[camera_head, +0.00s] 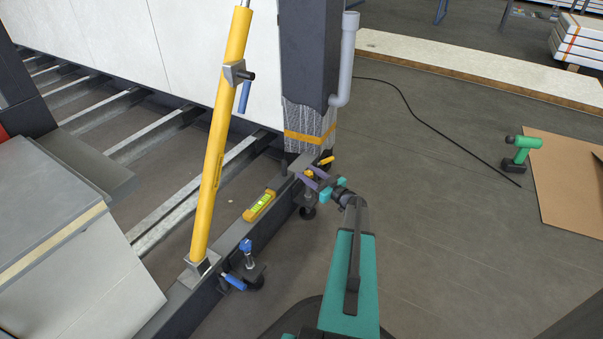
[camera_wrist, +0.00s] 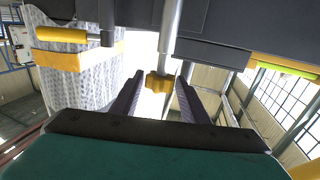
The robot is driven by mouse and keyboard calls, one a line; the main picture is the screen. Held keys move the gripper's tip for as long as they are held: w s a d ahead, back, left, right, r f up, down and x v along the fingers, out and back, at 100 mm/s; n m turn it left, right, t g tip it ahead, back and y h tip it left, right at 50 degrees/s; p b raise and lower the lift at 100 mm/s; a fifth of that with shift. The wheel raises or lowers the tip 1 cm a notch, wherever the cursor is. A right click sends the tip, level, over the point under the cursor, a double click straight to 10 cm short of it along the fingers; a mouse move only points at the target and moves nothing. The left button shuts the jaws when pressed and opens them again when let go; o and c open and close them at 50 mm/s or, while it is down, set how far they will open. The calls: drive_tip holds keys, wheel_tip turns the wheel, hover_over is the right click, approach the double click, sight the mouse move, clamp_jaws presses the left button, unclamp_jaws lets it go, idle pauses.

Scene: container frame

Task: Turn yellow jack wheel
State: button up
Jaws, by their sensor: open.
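The yellow jack wheel (camera_wrist: 158,82) is a small lobed knob on a vertical metal rod below the dark frame beam. In the wrist view it sits near the centre, between the tips of my gripper's two dark fingers. My gripper (camera_wrist: 157,92) is open, with one finger on each side of the wheel and visible gaps.
A yellow handle (camera_head: 326,160) sticks out close above my gripper. A second jack with a blue wheel (camera_head: 246,245) and a blue handle (camera_head: 234,282) stands nearer on the beam. A spirit level (camera_head: 260,205) lies between the jacks. A yellow brace (camera_head: 217,150) rises at left.

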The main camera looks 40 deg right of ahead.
drive_tip(key=shift+w+b, duration=0.75)
drive_tip(key=shift+w, duration=1.45)
drive_tip(key=c, duration=0.7)
drive_tip(key=shift+a, duration=0.2)
drive_tip(key=shift+c, duration=0.3)
drive_tip(key=shift+d, duration=0.15)
drive_tip(key=shift+h, duration=0.3)
drive_tip(key=shift+d+m, duration=0.1)
drive_tip(key=shift+m, duration=0.2)
